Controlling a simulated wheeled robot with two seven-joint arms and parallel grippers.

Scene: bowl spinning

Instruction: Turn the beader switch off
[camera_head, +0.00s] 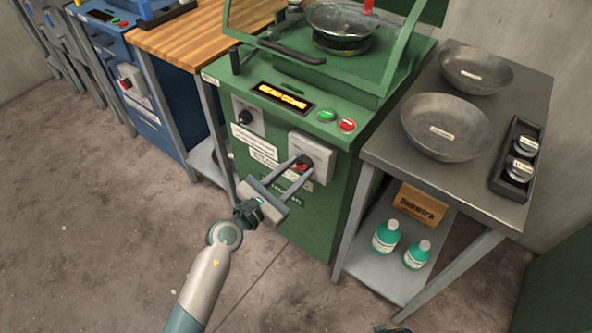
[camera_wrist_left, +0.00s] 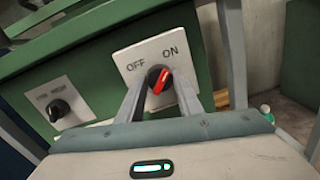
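The beader is the green machine (camera_head: 270,120) in the middle, with a lit yellow display (camera_head: 282,96). Its switch is a black knob with a red pointer (camera_head: 303,164) on a light plate low on the front. In the left wrist view the switch knob (camera_wrist_left: 160,79) sits below the words OFF and ON, and its red pointer tilts to the upper right, toward ON. My left gripper (camera_head: 304,168) has one finger on each side of the knob, with the tips close to it. Whether they press on it is unclear.
A black selector knob (camera_head: 244,117) sits left of the switch; green (camera_head: 327,115) and red (camera_head: 347,125) buttons sit above it. A grey table (camera_head: 376,146) with metal bowls stands at right. A wooden-topped bench (camera_head: 190,48) and a blue machine (camera_head: 150,115) stand at left.

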